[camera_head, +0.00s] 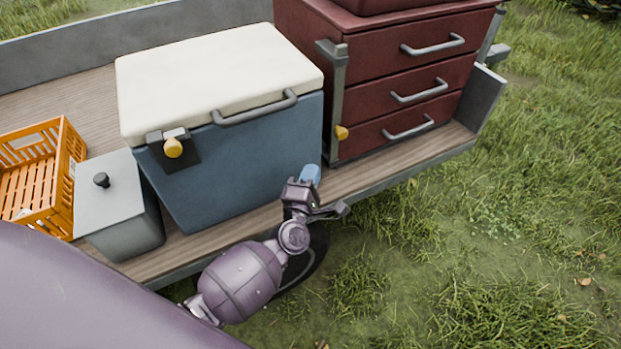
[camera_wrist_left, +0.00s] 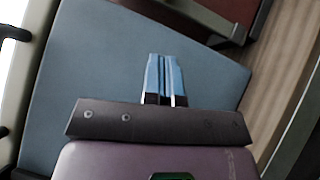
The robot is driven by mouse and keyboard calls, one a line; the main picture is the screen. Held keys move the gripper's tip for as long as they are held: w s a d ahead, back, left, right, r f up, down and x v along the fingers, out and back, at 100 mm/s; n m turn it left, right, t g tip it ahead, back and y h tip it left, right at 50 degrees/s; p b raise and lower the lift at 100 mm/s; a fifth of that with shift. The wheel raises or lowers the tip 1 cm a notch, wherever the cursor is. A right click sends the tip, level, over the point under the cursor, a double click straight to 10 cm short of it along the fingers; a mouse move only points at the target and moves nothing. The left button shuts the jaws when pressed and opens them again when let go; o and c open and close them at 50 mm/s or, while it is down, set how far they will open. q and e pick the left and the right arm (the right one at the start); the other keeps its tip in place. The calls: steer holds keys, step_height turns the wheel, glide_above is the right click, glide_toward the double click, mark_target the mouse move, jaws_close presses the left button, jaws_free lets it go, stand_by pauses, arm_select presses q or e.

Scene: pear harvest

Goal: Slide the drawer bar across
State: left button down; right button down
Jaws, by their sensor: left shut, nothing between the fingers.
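The drawer bar (camera_head: 334,95) is a grey upright bar at the left front edge of the dark red drawer cabinet (camera_head: 410,75). It has a yellow knob (camera_head: 341,132) near its lower end. All the drawers look shut. My left gripper (camera_head: 310,175) is shut and empty, with its blue fingers together. It is in front of the lower right part of the blue cooler, below and left of the knob, apart from the bar. In the left wrist view the shut fingers (camera_wrist_left: 165,78) show against the cooler's blue side. My right gripper is not in view.
The blue cooler (camera_head: 250,150) with a cream lid stands left of the cabinet. A grey lidded box (camera_head: 110,195) and an orange crate (camera_head: 70,150) are further left. All stand on a wooden trailer bed with a grey edge (camera_head: 400,172). Open grass lies to the right.

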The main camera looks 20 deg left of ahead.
arm_select(q)
glide_toward(340, 121)
steer(key=a+f, duration=0.1)
steer(key=a, duration=0.2)
steer(key=shift+a+f, duration=0.1)
steer(key=shift+f, duration=0.3)
steer(key=w+d, duration=0.1)
steer(key=w+d+r, duration=0.1)
steer(key=w, duration=0.1)
steer(key=shift+d, duration=0.2)
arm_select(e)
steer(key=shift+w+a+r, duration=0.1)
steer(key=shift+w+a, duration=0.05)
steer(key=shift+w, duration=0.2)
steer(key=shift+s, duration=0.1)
